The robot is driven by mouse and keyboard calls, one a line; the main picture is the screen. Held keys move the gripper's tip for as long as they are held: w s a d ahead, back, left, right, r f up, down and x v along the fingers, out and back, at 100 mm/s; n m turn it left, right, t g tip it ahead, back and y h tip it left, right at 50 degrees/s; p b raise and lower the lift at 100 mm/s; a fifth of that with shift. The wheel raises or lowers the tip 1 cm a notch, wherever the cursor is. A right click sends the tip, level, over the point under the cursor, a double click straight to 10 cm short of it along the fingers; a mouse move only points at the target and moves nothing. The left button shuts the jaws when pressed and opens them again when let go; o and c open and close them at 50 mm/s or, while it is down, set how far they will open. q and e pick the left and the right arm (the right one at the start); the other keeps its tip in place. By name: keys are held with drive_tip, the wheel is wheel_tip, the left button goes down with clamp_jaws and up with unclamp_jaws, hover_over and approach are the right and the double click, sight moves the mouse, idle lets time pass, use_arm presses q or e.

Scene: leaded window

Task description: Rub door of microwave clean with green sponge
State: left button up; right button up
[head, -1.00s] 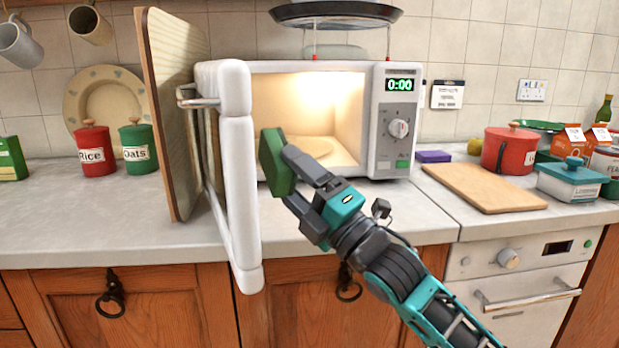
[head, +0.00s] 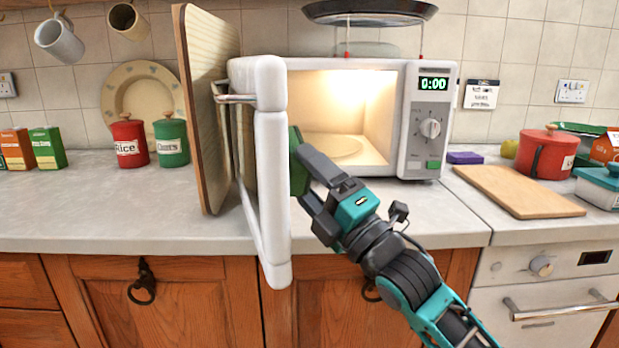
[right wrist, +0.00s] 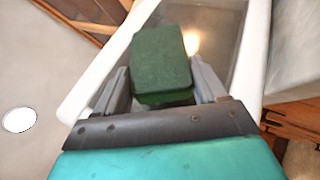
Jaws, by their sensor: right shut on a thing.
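The white microwave (head: 406,150) stands on the counter with its door (head: 271,165) swung wide open toward me; its lit inside shows. My right gripper (head: 303,172) is shut on the green sponge (head: 297,160), just right of the door's edge, at its inner side. The door's edge hides part of the sponge in the head view. In the right wrist view the sponge (right wrist: 161,65) sits between the fingers, in front of the door's glass (right wrist: 212,45). I cannot tell whether the sponge touches the glass. My left gripper is not in view.
A wooden board (head: 207,110) stands upright just behind the door. A red Rice canister (head: 130,140) and a green Oats canister (head: 171,142) stand to the left. A chopping board (head: 515,190) and red pot (head: 545,153) are at right. A dark tray (head: 370,12) is above the microwave.

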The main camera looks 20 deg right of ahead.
drive_tip(key=shift+a, duration=0.8)
drive_tip(key=shift+a+p, duration=0.4)
drive_tip(key=shift+a, duration=1.05)
drive_tip(key=shift+w, duration=0.15)
